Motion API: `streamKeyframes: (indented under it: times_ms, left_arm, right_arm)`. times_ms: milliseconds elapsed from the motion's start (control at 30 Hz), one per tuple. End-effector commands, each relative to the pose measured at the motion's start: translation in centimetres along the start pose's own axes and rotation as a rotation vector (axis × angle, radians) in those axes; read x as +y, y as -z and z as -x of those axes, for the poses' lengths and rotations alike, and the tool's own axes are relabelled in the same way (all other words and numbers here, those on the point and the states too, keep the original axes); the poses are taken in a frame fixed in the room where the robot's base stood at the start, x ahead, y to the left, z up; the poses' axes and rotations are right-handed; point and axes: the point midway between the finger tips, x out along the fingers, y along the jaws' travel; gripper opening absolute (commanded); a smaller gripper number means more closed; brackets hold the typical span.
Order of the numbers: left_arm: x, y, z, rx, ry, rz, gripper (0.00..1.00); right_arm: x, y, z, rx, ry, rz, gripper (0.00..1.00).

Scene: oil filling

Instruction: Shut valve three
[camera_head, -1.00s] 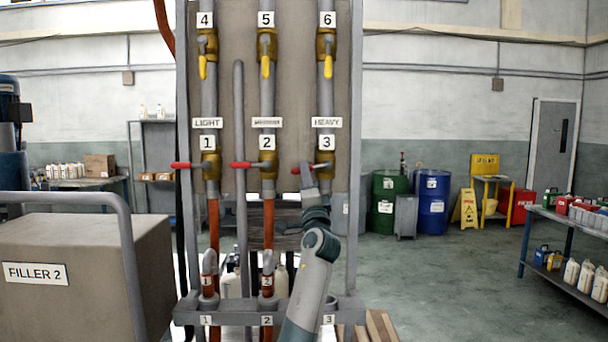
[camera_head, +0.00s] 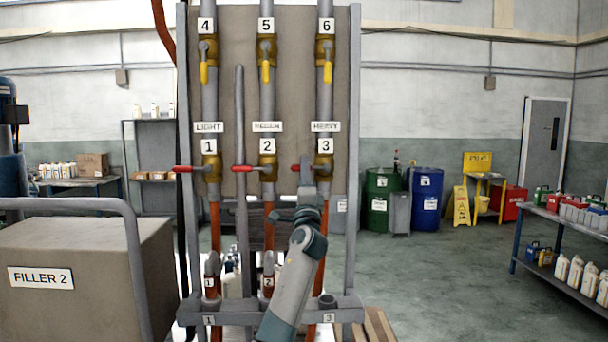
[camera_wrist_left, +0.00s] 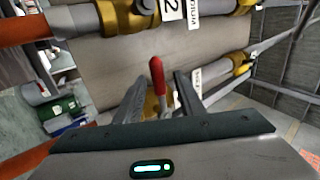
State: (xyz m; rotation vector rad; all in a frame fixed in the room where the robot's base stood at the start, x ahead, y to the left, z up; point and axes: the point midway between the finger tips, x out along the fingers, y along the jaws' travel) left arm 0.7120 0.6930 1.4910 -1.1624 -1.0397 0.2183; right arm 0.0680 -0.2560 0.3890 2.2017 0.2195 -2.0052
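Valve three (camera_head: 324,168) is a brass valve on the right-hand pipe, under the label 3 (camera_head: 326,146). Its red handle (camera_head: 296,168) points left, across the pipe. My left gripper (camera_head: 306,172) is up at this handle, just left of the valve body. In the left wrist view, the red handle (camera_wrist_left: 157,78) stands between the two spread fingers of the left gripper (camera_wrist_left: 160,88), with gaps visible on both sides. The handle's base is partly hidden behind the gripper. My right gripper is not in view.
Valve one (camera_head: 210,168) and valve two (camera_head: 267,168) have red handles also pointing left. Above, yellow handles (camera_head: 327,72) hang along their pipes. A grey upright bar (camera_head: 240,200) stands between pipes one and two. The Filler 2 box (camera_head: 90,250) is at left.

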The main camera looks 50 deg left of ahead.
Motion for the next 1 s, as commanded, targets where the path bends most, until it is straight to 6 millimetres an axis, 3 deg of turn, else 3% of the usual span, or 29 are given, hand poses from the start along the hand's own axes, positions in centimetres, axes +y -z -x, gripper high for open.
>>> streamKeyframes:
  times_ms: [333, 533, 767, 1000]
  left_arm:
    - [0.1, 0.0, 0.2, 0.0, -0.002, 0.002, 0.35]
    - [0.3, 0.0, 1.6, 0.0, -0.002, 0.002, 0.35]
    - [0.5, 0.1, 5.2, 0.001, -0.001, 0.003, 0.35]
    - [0.5, 0.1, 10.1, 0.002, 0.0, 0.002, 0.35]
  right_arm:
    - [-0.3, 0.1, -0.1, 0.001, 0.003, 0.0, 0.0]
    - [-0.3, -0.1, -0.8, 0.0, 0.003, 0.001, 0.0]
    - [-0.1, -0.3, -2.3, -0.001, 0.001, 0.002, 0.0]
    - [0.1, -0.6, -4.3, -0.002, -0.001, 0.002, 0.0]
